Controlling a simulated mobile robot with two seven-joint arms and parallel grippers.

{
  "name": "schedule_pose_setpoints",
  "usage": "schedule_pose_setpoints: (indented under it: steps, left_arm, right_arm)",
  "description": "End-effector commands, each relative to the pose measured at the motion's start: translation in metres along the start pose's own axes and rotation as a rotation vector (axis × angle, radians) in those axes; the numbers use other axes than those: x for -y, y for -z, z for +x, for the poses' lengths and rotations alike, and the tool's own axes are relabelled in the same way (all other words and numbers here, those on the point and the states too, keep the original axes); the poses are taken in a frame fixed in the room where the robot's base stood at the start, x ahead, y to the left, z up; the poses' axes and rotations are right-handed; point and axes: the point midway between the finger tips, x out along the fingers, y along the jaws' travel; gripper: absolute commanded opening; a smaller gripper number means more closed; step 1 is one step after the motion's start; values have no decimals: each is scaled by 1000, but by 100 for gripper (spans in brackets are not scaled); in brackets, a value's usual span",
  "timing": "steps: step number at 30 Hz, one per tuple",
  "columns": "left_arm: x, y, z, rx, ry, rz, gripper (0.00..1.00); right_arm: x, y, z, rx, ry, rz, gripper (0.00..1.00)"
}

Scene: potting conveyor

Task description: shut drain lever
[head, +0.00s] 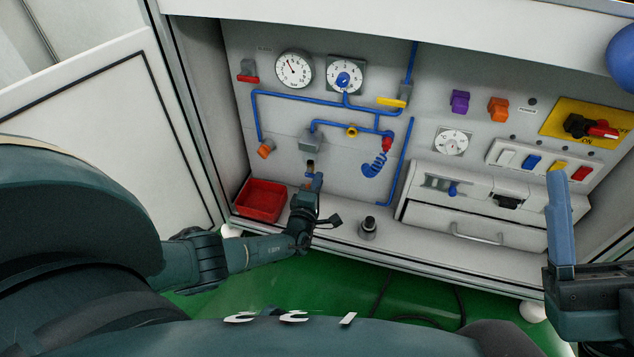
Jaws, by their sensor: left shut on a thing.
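My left gripper (316,179) is at the panel, just below a grey block (310,142) on the blue pipework. My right gripper (560,215) is at the right edge, away from the panel's pipework. One long blue finger shows clearly, and I cannot tell how far the jaws are apart.
A red tray (262,200) sits on the ledge left of my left gripper. A dark-topped metal cylinder (368,229) stands to its right. A white drawer (472,229) is further right. A red lever (248,76) and a yellow lever (392,102) are higher up the panel.

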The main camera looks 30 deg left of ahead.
Motion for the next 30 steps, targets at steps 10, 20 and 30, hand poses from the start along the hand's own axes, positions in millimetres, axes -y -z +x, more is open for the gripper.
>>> schedule_pose_setpoints:
  steps: [10,20,30]
  left_arm:
    - [2,0,-1,0,2,20,0]
    - [2,0,-1,0,2,19,26]
    - [1,0,-1,0,1,17,35]
  right_arm:
    - [0,0,0,0,0,0,67]
    - [0,0,0,0,0,0,67]
    - [0,1,0,-1,0,0,67]
